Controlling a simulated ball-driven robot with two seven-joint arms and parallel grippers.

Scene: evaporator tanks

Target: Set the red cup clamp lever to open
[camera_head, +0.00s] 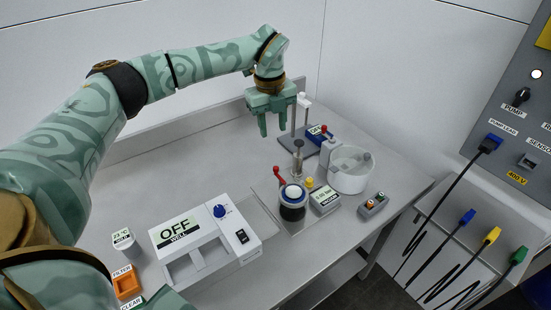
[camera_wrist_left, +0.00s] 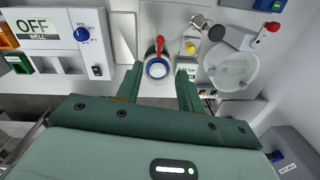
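The red clamp lever (camera_head: 277,173) stands up beside the dark cup (camera_head: 292,207), which has a white disc and blue ring on top. In the left wrist view the red lever (camera_wrist_left: 159,45) lies over the rim of the round cup (camera_wrist_left: 157,68), ahead of the fingertips. My left gripper (camera_head: 276,130) points down, its fingers apart and empty, above and behind the lever, not touching it. The fingers also show in the left wrist view (camera_wrist_left: 158,78), one on each side of the cup in the picture. My right gripper is not in view.
A white OFF-display unit (camera_head: 190,235) stands left of the cup. A clear round vessel (camera_head: 350,173), a small labelled box (camera_head: 324,201) and a grey button box (camera_head: 373,206) stand right. A metal post (camera_head: 298,155) is close behind. A grey wall panel (camera_head: 505,110) with cables is far right.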

